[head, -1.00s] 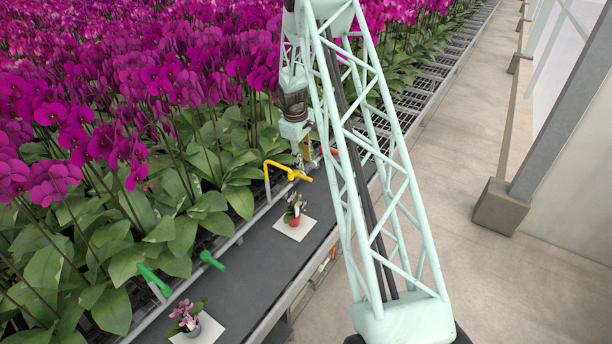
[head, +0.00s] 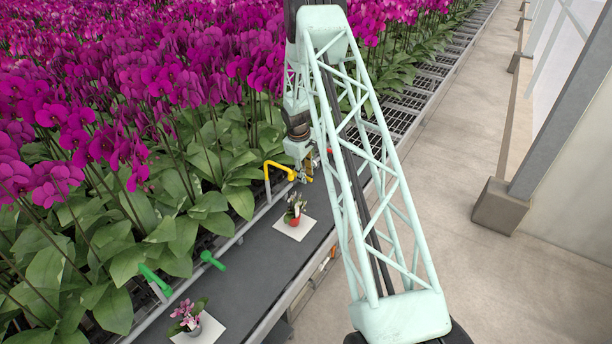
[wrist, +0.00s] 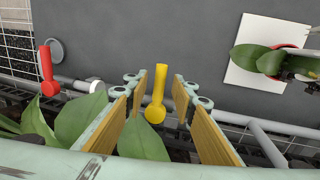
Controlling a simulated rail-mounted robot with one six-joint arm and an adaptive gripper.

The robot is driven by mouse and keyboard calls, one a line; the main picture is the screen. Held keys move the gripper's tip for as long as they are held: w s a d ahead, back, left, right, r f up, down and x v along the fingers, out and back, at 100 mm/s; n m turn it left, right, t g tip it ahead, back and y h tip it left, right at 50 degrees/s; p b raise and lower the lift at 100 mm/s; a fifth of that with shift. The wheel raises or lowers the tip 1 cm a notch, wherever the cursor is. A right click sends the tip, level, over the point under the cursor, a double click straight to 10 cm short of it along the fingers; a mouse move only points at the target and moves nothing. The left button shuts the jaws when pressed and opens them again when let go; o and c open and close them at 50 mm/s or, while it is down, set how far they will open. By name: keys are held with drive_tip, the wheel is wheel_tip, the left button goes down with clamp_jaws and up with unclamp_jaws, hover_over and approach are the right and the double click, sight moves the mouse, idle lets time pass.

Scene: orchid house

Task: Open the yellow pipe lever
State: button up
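The yellow pipe lever (wrist: 158,90) stands between the two fingers of my gripper (wrist: 161,82) in the wrist view. A gap shows on each side of it, so the fingers are open around the lever and not visibly touching it. My gripper (head: 307,170) is at the lever's right end there and hides that end.
A red lever (wrist: 47,72) stands to the left in the wrist view. A potted orchid (head: 295,208) on a white card (head: 293,229) is close by on the dark bench (head: 262,255). Green levers (head: 211,260) are nearer. Dense orchids (head: 150,110) fill the left side.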

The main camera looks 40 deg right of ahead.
drive_tip(key=shift+d+f, duration=0.1)
drive_tip(key=shift+f, duration=0.15)
drive_tip(key=shift+c, duration=0.2)
clamp_jaws()
